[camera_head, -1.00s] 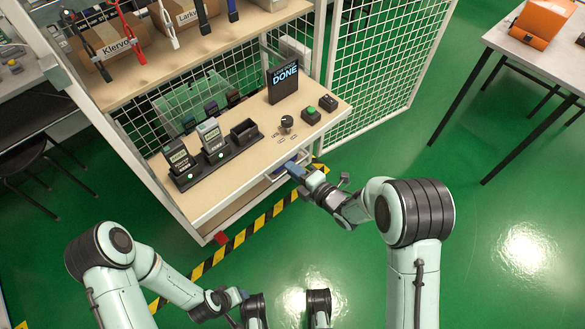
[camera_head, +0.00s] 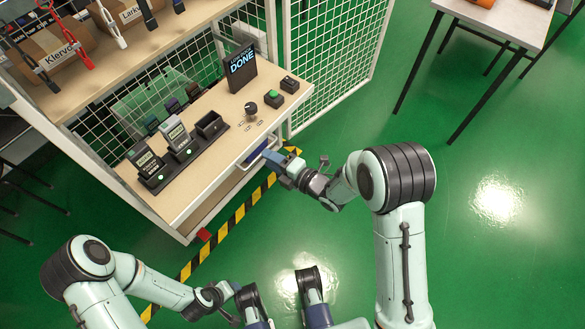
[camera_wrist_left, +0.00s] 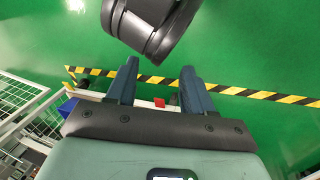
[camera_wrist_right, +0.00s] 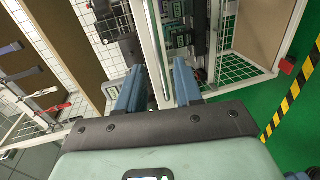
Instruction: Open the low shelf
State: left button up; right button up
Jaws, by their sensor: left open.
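The low shelf (camera_head: 226,194) shows as a narrow strip below the front edge of the workstation's wooden top. A pale handle with a blue part (camera_head: 257,150) is at its front. My right gripper (camera_head: 272,157) is at this handle; its fingers are partly closed. In the right wrist view a white bar (camera_wrist_right: 155,45) runs between the right fingertips (camera_wrist_right: 158,75), with green-faced devices (camera_wrist_right: 182,38) beside it. The fingers hide where they touch. My left gripper (camera_wrist_left: 160,75) is open and empty, away from the workstation; a dark arm part of mine shows beyond it.
The wooden top (camera_head: 205,170) carries testers in a black holder (camera_head: 175,150), a knob (camera_head: 251,107), a green button (camera_head: 274,96) and a DONE screen (camera_head: 241,68). A wire-mesh panel (camera_head: 330,50) stands at the right. Striped floor tape (camera_head: 230,222) borders open green floor. A table (camera_head: 500,20) is top right.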

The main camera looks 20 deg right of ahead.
pick_arm(q)
jog(key=shift+s+d+r+p, duration=0.4)
jog(key=shift+s+r, duration=0.15)
jog(key=shift+s, duration=0.2)
pick_arm(e)
jog(key=v, duration=1)
jog(key=shift+s, duration=0.2)
jog(key=shift+d, duration=0.1)
